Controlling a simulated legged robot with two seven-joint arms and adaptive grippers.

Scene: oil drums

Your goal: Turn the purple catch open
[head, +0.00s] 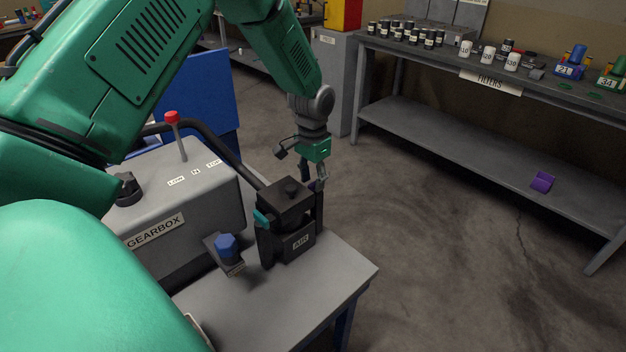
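The black air filter box (287,222), labelled AIR, stands on the grey table's near corner, with a teal catch (261,218) on its left side. A small dark, faintly purple part (312,186) shows at its right upper edge, partly hidden by my gripper; I cannot tell whether it is the purple catch or how it is turned. My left gripper (321,184) points down at that edge, its fingers at or just beside this part. The fingers are small and overlap, so I cannot tell whether they are open or shut. My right gripper is not in view.
A grey gearbox (190,215) with a red-knobbed lever (173,120) stands left of the box. A blue-capped part (226,247) stands in front. A purple object (543,181) lies on the bench's lower shelf (450,140). The floor to the right is clear.

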